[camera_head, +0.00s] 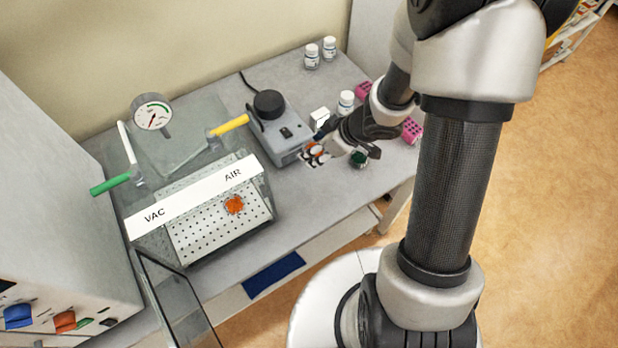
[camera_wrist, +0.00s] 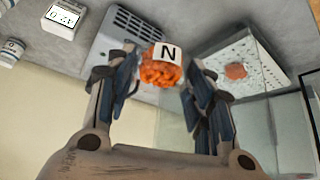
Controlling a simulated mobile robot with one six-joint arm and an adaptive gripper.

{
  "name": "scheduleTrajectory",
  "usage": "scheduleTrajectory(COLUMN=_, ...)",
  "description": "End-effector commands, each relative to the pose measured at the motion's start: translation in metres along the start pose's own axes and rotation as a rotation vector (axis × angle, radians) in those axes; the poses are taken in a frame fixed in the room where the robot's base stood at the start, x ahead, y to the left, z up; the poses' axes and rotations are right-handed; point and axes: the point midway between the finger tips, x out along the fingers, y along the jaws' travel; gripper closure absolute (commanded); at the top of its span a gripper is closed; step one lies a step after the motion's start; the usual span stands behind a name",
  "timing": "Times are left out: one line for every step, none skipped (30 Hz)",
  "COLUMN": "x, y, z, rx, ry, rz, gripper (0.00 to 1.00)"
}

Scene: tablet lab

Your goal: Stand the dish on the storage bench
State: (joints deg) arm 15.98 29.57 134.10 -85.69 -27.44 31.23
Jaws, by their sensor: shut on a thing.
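A small clear dish with orange pieces in it and a white label marked "N" (camera_wrist: 160,72) is between the fingers of my gripper (camera_wrist: 162,66) in the wrist view. The fingers are closed on its two sides. In the head view the dish (camera_head: 316,154) shows small, with orange and white parts, above the bench beside the grey device. My gripper there is partly hidden by my arm. I cannot tell which surface is the storage bench.
The grey device with a black round top (camera_head: 275,125) stands close left of the dish.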

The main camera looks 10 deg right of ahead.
Motion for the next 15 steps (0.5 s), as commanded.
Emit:
scheduleTrajectory(x=0.021, y=-0.001, z=0.013, rx=0.003, ry=-0.002, rz=-0.003, gripper=0.76)
scheduleTrajectory(x=0.028, y=-0.001, z=0.018, rx=0.004, ry=-0.002, rz=-0.003, gripper=0.76)
scheduleTrajectory(x=0.037, y=-0.001, z=0.024, rx=0.003, ry=-0.002, rz=-0.002, gripper=0.76)
scheduleTrajectory(x=0.044, y=-0.001, z=0.028, rx=0.003, ry=-0.001, rz=-0.002, gripper=0.76)
scheduleTrajectory(x=0.051, y=-0.001, z=0.033, rx=0.003, ry=-0.002, rz=-0.002, gripper=0.76)
scheduleTrajectory(x=0.060, y=-0.001, z=0.038, rx=0.002, ry=-0.002, rz=-0.002, gripper=0.76)
scheduleTrajectory(x=0.067, y=-0.001, z=0.042, rx=0.003, ry=-0.001, rz=-0.002, gripper=0.76)
scheduleTrajectory(x=0.073, y=-0.001, z=0.046, rx=0.002, ry=-0.002, rz=-0.002, gripper=0.76)
scheduleTrajectory(x=0.080, y=0.000, z=0.051, rx=0.002, ry=-0.001, rz=-0.001, gripper=0.76)
scheduleTrajectory(x=0.085, y=0.000, z=0.054, rx=0.002, ry=-0.001, rz=-0.001, gripper=0.76)
scheduleTrajectory(x=0.090, y=0.000, z=0.057, rx=0.002, ry=-0.001, rz=-0.001, gripper=0.76)
scheduleTrajectory(x=0.095, y=0.000, z=0.060, rx=0.001, ry=0.000, rz=-0.001, gripper=0.76)
scheduleTrajectory(x=0.098, y=0.000, z=0.062, rx=0.000, ry=0.000, rz=0.000, gripper=0.76)
scheduleTrajectory(x=0.100, y=0.000, z=0.063, rx=0.001, ry=0.000, rz=0.000, gripper=0.76)
scheduleTrajectory(x=0.103, y=0.000, z=0.065, rx=0.001, ry=0.000, rz=0.000, gripper=0.76)
